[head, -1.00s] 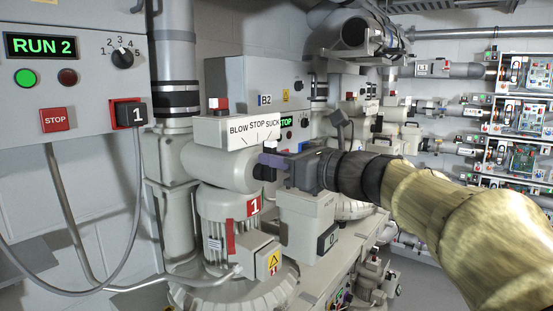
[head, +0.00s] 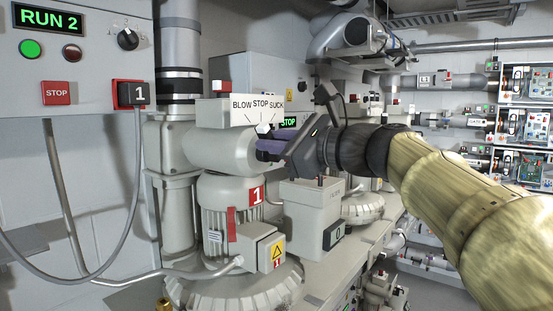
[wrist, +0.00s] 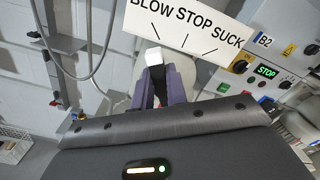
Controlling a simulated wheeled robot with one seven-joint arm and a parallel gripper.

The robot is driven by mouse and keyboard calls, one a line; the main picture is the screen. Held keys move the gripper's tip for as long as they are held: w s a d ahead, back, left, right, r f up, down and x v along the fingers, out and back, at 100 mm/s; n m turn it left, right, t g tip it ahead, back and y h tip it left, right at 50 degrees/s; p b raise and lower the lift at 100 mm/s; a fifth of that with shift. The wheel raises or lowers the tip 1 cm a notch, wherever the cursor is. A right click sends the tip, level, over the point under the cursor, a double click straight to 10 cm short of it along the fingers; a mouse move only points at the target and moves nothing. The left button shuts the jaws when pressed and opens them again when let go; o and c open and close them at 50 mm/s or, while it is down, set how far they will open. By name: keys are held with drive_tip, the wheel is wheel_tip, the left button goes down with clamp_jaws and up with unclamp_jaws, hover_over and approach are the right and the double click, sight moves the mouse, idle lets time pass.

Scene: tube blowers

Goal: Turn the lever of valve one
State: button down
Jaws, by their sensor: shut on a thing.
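Valve one is a pale grey housing (head: 212,148) with a white BLOW STOP SUCK sign (head: 239,110) above it. A red label 1 (head: 256,195) is on the motor below. My gripper (head: 264,145) has purple fingers and is tilted at the front of the valve, shut on the lever. The lever's white tip (head: 266,130) sticks out above the fingers; the rest is hidden between them. In the wrist view the white tip (wrist: 153,57) stands just below the sign (wrist: 190,25), nearest the BLOW mark.
A control panel (head: 75,60) reading RUN 2 hangs at the left, with a black plug marked 1 (head: 132,94) and its cable. A grey box marked 0 (head: 315,215) stands below my gripper. More pipes and blowers stand behind at the right.

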drive_tip(key=shift+s+a+f+n+b, duration=0.1)
drive_tip(key=shift+f+n+b, duration=0.05)
drive_tip(key=shift+n+b, duration=0.45)
drive_tip(key=shift+s+a+f+n+b, duration=0.1)
drive_tip(key=shift+n+b, duration=0.4)
drive_tip(key=shift+n, duration=0.1)
drive_tip(key=c, duration=1.4)
unclamp_jaws()
drive_tip(key=shift+s+d, duration=0.1)
drive_tip(key=b+v, duration=0.4)
drive_tip(key=v, duration=1.3)
drive_tip(key=shift+s+d, duration=0.1)
